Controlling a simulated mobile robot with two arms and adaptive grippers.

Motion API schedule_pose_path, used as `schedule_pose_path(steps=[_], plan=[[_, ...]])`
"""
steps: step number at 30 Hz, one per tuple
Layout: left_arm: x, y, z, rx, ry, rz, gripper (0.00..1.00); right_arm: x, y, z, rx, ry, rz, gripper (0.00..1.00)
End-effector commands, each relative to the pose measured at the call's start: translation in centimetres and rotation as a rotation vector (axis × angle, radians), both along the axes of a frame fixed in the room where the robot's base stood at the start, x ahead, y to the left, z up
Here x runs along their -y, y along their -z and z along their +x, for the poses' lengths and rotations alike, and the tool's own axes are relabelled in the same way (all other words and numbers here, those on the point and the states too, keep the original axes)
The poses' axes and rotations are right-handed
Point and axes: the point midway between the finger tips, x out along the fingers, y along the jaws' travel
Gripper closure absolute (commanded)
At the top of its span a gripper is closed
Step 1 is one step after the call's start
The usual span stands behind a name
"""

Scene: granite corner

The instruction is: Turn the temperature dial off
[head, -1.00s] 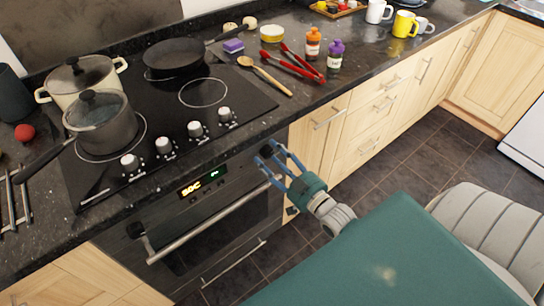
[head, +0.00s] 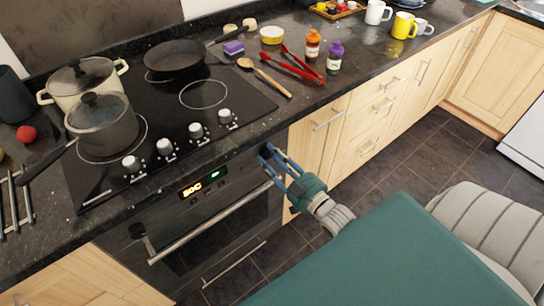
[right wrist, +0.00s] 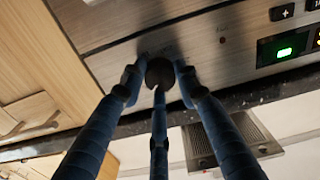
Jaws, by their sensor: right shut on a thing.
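A round dark dial (right wrist: 160,72) sticks out of the oven's front panel in the right wrist view. My right gripper (right wrist: 158,84) has its blue fingers around this dial, shut on it. In the head view the right gripper (head: 268,156) is at the right end of the oven panel, and its fingers mostly hide the dial there. Another dark dial (head: 137,230) sits at the left end of the panel, clear of the gripper. I cannot read any dial marking. My left gripper is not in view.
The oven's lit display (head: 203,184) is between the two dials, and the bar handle (head: 210,225) runs below. White hob knobs (head: 165,147) line the cooktop above. A pot (head: 102,125) and a pan (head: 174,58) stand on it. Floor to the right is open.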

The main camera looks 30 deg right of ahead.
Motion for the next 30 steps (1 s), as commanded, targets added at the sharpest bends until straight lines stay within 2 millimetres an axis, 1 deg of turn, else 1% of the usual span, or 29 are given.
schedule_pose_path(steps=[1, 7, 18, 24, 30], plan=[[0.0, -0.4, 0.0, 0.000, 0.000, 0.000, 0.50, 0.0, 0.3, -0.1, -0.008, 0.002, -0.036, 0.95], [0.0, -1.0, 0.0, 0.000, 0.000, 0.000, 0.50, 0.0, 0.4, -0.2, 0.004, 0.002, -0.219, 0.95], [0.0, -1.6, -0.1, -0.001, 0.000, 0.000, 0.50, 0.1, 0.5, -0.2, 0.030, 0.002, -0.561, 0.95], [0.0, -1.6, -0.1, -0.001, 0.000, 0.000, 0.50, 0.2, 0.5, -0.2, 0.040, 0.001, -0.708, 0.95], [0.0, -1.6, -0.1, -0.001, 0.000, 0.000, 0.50, 0.2, 0.6, -0.2, 0.049, 0.001, -0.809, 0.95]])
